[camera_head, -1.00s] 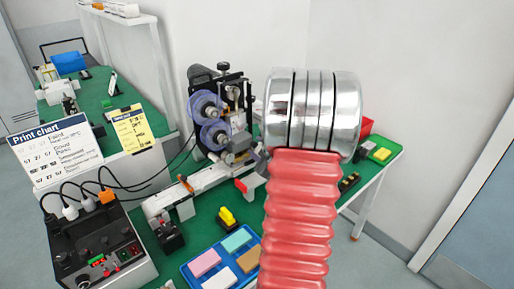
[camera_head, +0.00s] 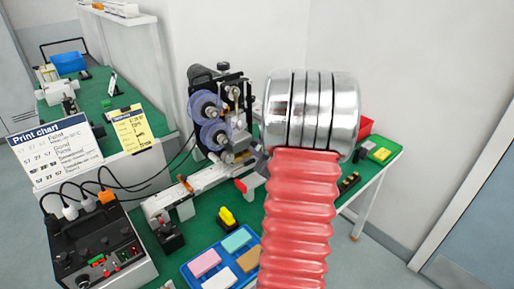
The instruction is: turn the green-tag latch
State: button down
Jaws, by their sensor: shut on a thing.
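The coder (camera_head: 222,112), a black machine with two purple reels, stands at the back of the green bench. My arm, with red bellows and chrome rings, fills the middle right and hides much of the view. The grey end of my gripper (camera_head: 252,160) shows just left of the rings, at the coder's lower right. It is shut on a small part there, apparently the latch. The jaws and that part are mostly hidden, and I cannot make out a green tag on it.
A red-ended handle (camera_head: 248,184) sits just below. A blue tray (camera_head: 190,272) of coloured blocks, a yellow item (camera_head: 227,217) and a black control box (camera_head: 98,250) with cables stand in front. A red bin (camera_head: 365,127) is behind my arm.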

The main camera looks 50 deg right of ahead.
jog(key=shift+m, duration=0.3)
jog(key=shift+m+y, duration=0.6)
jog(key=shift+m, duration=0.1)
dwell(0.9)
jog(key=c, duration=1.6)
grip_release()
jog(key=shift+s+r, duration=0.1)
